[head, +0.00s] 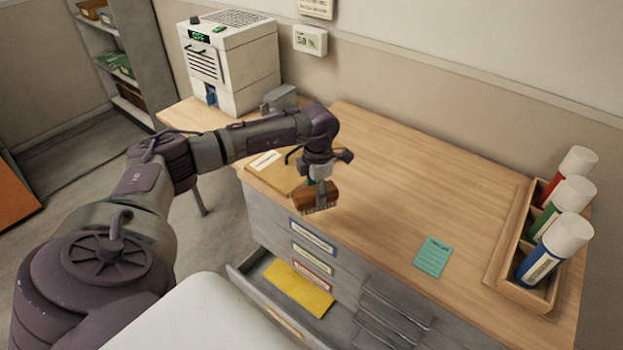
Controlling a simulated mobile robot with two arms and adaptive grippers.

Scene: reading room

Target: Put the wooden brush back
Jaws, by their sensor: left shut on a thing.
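The wooden brush (317,199) is brown with short bristles pointing down. My left gripper (319,180) points down and is shut on it. In the head view the brush appears in front of the desk top's near edge, above the drawer fronts. Its exact height over the desk is hard to tell. Part of this drawer is hidden by my white body. My right gripper is not in view.
On the wooden desk (385,170) lie a teal note (433,257) and a wooden board with a label (272,170). A wooden rack (525,290) at right holds red, green and blue-labelled bottles. A white machine (235,65) stands at back left. The desk's middle is clear.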

